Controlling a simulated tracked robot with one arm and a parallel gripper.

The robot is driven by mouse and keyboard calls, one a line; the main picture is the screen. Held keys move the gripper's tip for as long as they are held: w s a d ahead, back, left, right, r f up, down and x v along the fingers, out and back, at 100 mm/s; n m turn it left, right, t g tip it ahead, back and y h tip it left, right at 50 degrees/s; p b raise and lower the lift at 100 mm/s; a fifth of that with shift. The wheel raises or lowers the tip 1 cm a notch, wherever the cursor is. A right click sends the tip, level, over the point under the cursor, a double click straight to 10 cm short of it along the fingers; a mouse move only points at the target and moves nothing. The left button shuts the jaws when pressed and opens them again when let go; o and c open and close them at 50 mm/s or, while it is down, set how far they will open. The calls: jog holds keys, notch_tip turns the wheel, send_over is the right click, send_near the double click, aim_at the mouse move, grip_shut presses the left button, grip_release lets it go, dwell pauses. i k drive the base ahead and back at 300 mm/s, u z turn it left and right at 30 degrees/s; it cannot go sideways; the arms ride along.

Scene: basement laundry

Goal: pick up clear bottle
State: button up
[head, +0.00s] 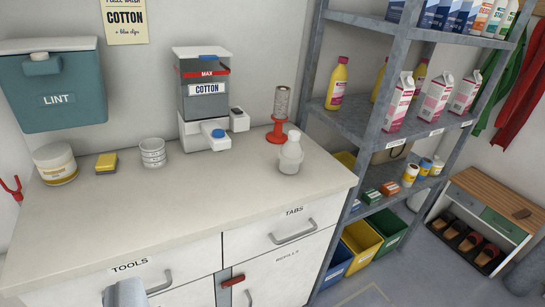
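The clear bottle (290,153) is a pale, translucent bottle with a whitish cap. It stands upright on the right part of the light countertop (225,195), near the wall side. A red stand with a grey patterned roll (280,112) is close behind it and slightly left. Nothing covers the bottle from this view. My gripper is not clearly in view, and nothing is seen touching the bottle.
A cotton dispenser (205,95), a ribbed white cup (152,153), a yellow sponge (106,162) and a jar (55,163) stand left of the bottle. A metal shelf (350,115) rises at right. The counter front is clear. A grey-blue thing (126,294) shows at bottom left, unclear.

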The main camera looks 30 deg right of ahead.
aim_at(288, 166)
jog(key=z, duration=0.05)
jog(key=i, duration=1.2)
